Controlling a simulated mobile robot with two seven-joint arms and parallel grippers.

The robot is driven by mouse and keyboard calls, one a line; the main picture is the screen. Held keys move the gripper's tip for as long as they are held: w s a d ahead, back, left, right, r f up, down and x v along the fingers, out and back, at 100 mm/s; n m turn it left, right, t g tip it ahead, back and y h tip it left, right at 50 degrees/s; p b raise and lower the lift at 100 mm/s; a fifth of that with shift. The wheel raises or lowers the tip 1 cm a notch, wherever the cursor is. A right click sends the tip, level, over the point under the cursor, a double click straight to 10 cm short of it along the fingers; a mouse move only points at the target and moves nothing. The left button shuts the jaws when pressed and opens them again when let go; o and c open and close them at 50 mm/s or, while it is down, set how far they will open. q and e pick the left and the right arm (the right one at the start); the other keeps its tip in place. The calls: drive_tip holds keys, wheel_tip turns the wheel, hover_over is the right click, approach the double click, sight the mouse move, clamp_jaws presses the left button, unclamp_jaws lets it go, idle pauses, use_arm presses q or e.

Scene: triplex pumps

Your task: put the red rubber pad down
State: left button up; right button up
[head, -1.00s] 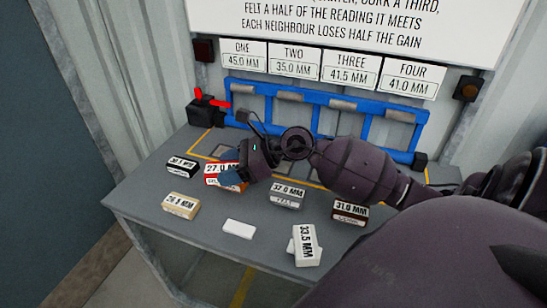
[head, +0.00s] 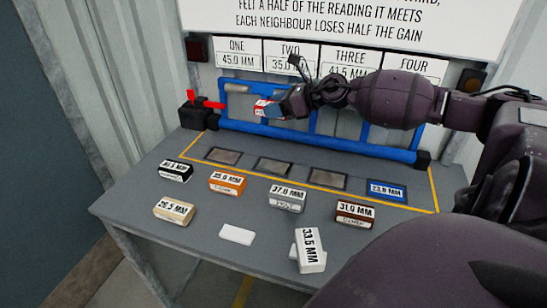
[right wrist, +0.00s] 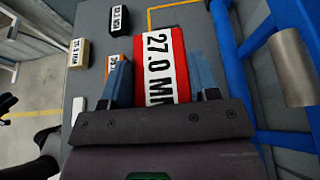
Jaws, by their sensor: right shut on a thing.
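The red rubber pad (head: 262,107), labelled 27.0 MM, is in my right gripper (head: 277,107), raised above the back of the bench in front of the blue frame. In the right wrist view the red pad (right wrist: 180,50) sits between the two blue fingers of my right gripper (right wrist: 162,85), which are shut on its sides. Below it, three bare grey squares, the left (head: 222,155), middle (head: 272,165) and right (head: 327,179), lie in a row on the bench. A blue pad (head: 386,191), labelled 23.0 MM, lies at the row's right end. My left gripper is not in view.
Loose blocks stand along the bench front: black (head: 175,171), orange (head: 227,182), grey (head: 287,198), brown (head: 355,213), cream (head: 174,210) and white (head: 309,250). A blank white card (head: 237,235) lies among them. The blue frame (head: 320,142) has a red-handled device (head: 205,107) at its left.

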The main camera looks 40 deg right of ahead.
drive_tip(key=b, duration=0.2)
hover_over(275, 167)
wheel_tip(275, 167, down, 13)
drive_tip(key=shift+d+r, duration=0.1)
drive_tip(key=shift+f, duration=0.75)
drive_tip(key=shift+f+b, duration=0.45)
drive_tip(key=shift+f, duration=1.55)
drive_tip(key=shift+f, duration=0.2)
drive_tip(key=o, duration=1)
